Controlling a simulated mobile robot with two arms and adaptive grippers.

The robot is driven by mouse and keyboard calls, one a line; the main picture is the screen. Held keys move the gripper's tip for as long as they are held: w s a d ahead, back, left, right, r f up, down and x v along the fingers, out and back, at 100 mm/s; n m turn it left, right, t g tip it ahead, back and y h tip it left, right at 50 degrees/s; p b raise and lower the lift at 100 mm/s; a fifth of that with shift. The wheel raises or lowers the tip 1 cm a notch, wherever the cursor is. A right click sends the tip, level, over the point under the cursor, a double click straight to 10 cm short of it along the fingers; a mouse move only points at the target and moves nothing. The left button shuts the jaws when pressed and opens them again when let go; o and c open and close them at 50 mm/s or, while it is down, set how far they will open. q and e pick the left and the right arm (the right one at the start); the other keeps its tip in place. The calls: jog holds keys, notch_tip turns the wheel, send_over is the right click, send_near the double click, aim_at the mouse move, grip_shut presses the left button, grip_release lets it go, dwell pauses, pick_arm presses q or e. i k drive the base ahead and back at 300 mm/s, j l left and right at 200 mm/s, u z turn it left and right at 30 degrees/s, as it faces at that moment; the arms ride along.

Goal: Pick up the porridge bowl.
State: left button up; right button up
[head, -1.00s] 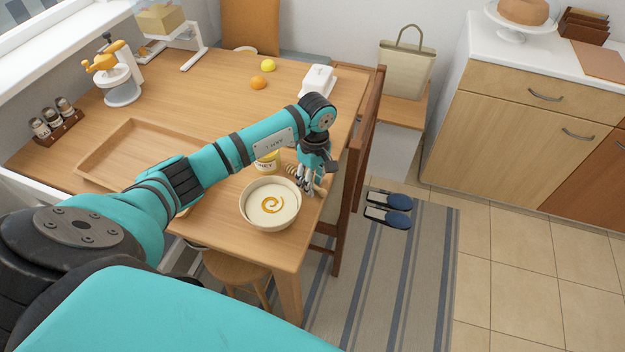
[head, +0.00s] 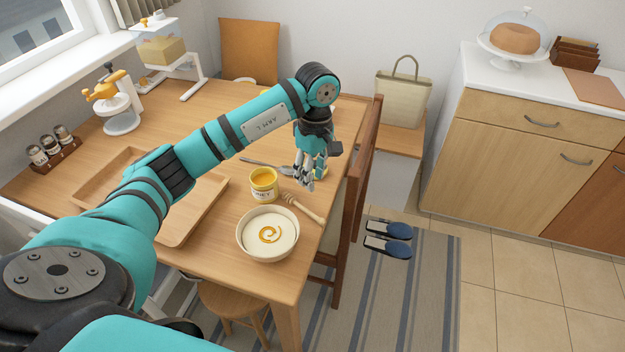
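The porridge bowl (head: 268,233) is a cream bowl with an orange swirl on its pale filling. It stands upright near the table's front right corner, in full view. My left gripper (head: 304,186) points down over the right side of the table, beyond the bowl and apart from it. Its fingers look close together and nothing shows clearly between them; I cannot tell how far they are open. My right gripper is not in view.
A honey jar (head: 263,184) stands just behind the bowl, with a wooden dipper (head: 303,208) beside it. A wooden tray (head: 190,234) lies to the left, partly under my arm. A chair (head: 368,150) stands against the table's right edge.

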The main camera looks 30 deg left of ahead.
aim_at(267, 233)
jog(key=u, duration=1.35)
